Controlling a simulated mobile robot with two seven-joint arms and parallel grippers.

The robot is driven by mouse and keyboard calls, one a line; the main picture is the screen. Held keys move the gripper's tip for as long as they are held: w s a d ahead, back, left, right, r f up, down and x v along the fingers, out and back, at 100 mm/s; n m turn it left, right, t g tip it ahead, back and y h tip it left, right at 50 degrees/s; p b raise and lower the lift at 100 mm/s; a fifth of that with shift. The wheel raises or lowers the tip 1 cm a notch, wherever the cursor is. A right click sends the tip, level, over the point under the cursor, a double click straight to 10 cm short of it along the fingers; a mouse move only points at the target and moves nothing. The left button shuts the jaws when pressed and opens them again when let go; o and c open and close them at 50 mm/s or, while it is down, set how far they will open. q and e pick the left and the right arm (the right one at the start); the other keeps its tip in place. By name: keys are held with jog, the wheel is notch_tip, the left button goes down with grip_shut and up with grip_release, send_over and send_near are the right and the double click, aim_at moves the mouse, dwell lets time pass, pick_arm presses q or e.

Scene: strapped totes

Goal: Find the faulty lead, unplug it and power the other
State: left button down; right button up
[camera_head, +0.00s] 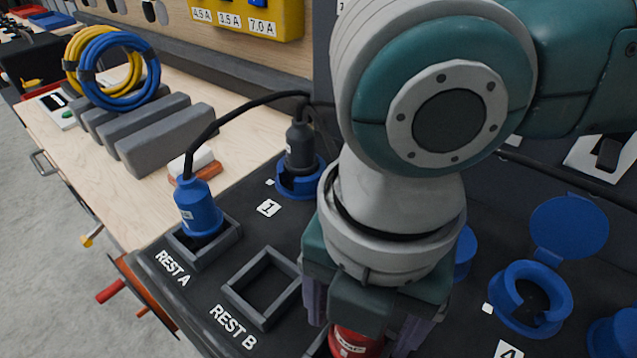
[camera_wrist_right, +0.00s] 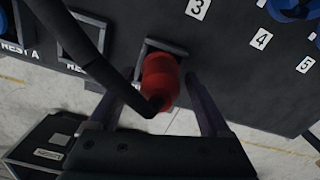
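A red plug (camera_wrist_right: 160,75) with a thick black cable stands at a rest frame (camera_wrist_right: 150,45) at the panel's front edge; it also shows in the head view (camera_head: 352,342). My right gripper (camera_wrist_right: 158,108) is open, its fingers on either side of the red plug with gaps. A blue plug (camera_head: 197,208) sits in the REST A frame (camera_head: 221,249); its black cable arcs back. REST B (camera_head: 264,289) is empty. A dark plug (camera_head: 299,146) stands in blue socket 1 (camera_head: 300,184). Blue socket 4 (camera_head: 531,299) is empty with its lid open. My arm hides sockets in the middle. My left gripper is out of view.
A yellow box (camera_head: 247,14) at the back carries labels 4.5 A, 3.5 A and 7.0 A. Yellow and blue cable coils (camera_head: 112,68) and grey blocks (camera_head: 152,125) lie on the wooden bench. Another blue socket (camera_head: 612,335) is at the right edge.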

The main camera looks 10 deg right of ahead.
notch_tip(320, 180, up, 10)
jog(key=shift+a+f+p, duration=0.1)
jog(key=shift+f+p, duration=0.05)
jog(key=shift+p, duration=0.25)
jog(key=s+a+m+t+y+p, duration=0.1)
jog(key=s+a+m+t+y, duration=0.1)
jog(key=a+m+y, duration=0.55)
jog(key=s+d+f+m+t+h+p, duration=0.1)
jog(key=s+d+f+m+h, duration=0.2)
jog(key=d+m, duration=0.6)
jog(key=s+d+f+m+t+h, duration=0.1)
jog(key=s+d+f+m+h, duration=0.2)
jog(key=d+m, duration=0.6)
notch_tip(320, 180, up, 38)
jog(key=m+h+p, duration=0.1)
jog(key=p, duration=3.7)
jog(key=shift+r, duration=0.25)
jog(key=shift+d, duration=0.1)
